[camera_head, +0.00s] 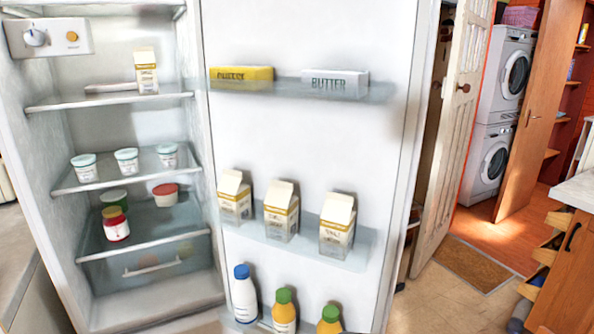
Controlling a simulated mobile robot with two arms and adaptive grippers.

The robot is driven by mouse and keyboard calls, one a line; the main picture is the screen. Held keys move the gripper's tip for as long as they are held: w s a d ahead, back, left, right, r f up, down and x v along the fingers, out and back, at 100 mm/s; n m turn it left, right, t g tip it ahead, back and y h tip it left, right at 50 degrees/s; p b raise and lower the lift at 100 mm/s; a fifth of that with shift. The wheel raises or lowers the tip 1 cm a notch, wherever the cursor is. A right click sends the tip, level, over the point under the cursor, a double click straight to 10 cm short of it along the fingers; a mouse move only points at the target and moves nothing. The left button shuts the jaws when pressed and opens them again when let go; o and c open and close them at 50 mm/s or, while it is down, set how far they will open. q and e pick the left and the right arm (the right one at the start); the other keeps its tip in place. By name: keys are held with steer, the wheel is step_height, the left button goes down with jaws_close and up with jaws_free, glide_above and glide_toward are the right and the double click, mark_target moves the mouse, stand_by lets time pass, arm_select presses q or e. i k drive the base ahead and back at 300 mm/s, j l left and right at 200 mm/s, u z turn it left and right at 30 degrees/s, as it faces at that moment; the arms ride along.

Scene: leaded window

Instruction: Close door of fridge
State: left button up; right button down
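The fridge (107,258) stands at the left with its lit interior showing. Its door (310,135) is wide open, swung out to the right, with its inner side facing me. The door's shelves hold a cheese box (241,74), a butter box (335,83), several cartons (281,211) and bottles (245,294). The door's outer face and handle are hidden. Neither of my grippers is in view.
Inside the fridge are shelves with small tubs (126,161), a carton (146,71) and a red jar (115,224). A wooden counter (570,262) is at the right. Washing machines (504,75) stand behind.

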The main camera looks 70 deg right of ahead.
mark_target(366, 148)
steer(key=k+l, duration=0.1)
steer(key=l, duration=0.4)
steer(key=k+l, duration=0.1)
steer(key=l, duration=0.9)
steer(key=k+l+u, duration=0.1)
steer(key=l, duration=0.4)
steer(key=k+l, duration=0.15)
steer(key=l, duration=0.4)
steer(key=k+l, duration=0.15)
steer(key=l, duration=0.35)
steer(key=k+l, duration=0.1)
steer(key=l, duration=0.4)
steer(key=u, duration=0.05)
